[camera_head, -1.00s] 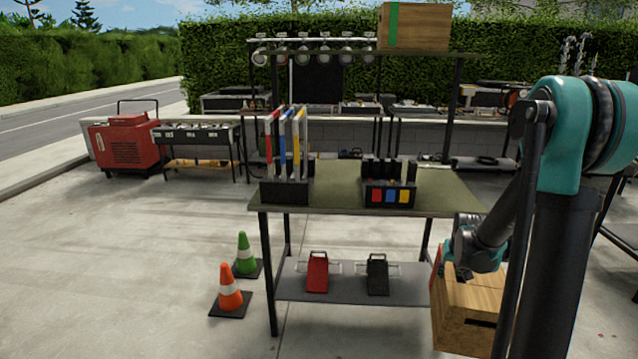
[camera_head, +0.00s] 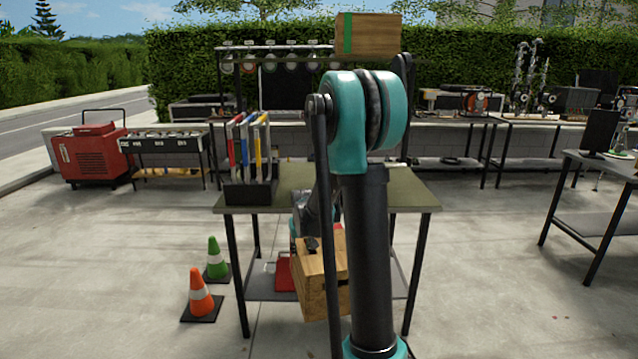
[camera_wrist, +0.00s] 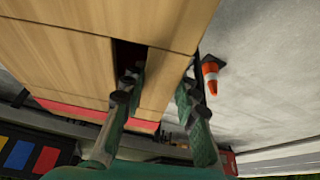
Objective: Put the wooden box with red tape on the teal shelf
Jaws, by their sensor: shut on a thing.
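The wooden box (camera_head: 318,285) hangs from my gripper (camera_head: 311,244) in front of the table, tilted. In the wrist view the box (camera_wrist: 60,50) fills the upper left, with red tape (camera_wrist: 90,114) along its lower edge. My gripper (camera_wrist: 158,95) is shut on the box wall, one finger at the dark hand slot and the other outside. No shelf shows as clearly teal. My arm hides part of the box and table.
A table (camera_head: 400,197) holds a rack of coloured boards (camera_head: 250,190). A green-taped wooden box (camera_head: 375,36) sits on the shelf above. An orange cone (camera_head: 200,293) and a green cone (camera_head: 214,257) stand left. Another table (camera_head: 600,170) stands right; floor between is clear.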

